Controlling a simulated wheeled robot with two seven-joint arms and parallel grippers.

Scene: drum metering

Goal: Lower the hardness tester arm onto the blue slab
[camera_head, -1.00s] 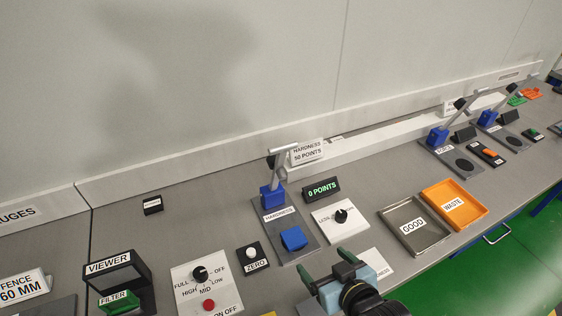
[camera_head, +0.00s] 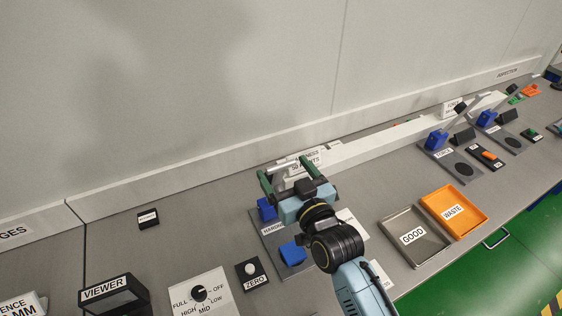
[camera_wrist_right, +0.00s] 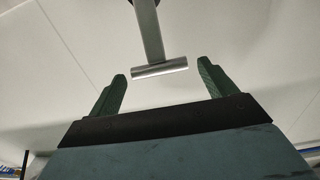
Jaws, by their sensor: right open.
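The hardness tester has a blue post (camera_head: 266,209) on a grey base plate, and its metal arm is raised. The blue slab (camera_head: 293,253) lies on the same plate in front of the post. My right gripper (camera_head: 285,170) is open at the raised arm's upper end, partly hiding the arm in the head view. In the right wrist view the arm's silver crossbar (camera_wrist_right: 160,69) lies between the two green fingertips, with a gap on either side. I cannot tell how deep it sits between them. My left gripper is out of view.
The GOOD tray (camera_head: 416,238) and orange WASTE tray (camera_head: 455,212) stand to the right. The ZERO button box (camera_head: 252,271), FULL/OFF dial panel (camera_head: 202,294) and VIEWER box (camera_head: 113,294) stand to the left. A white ledge (camera_head: 375,147) runs behind the tester.

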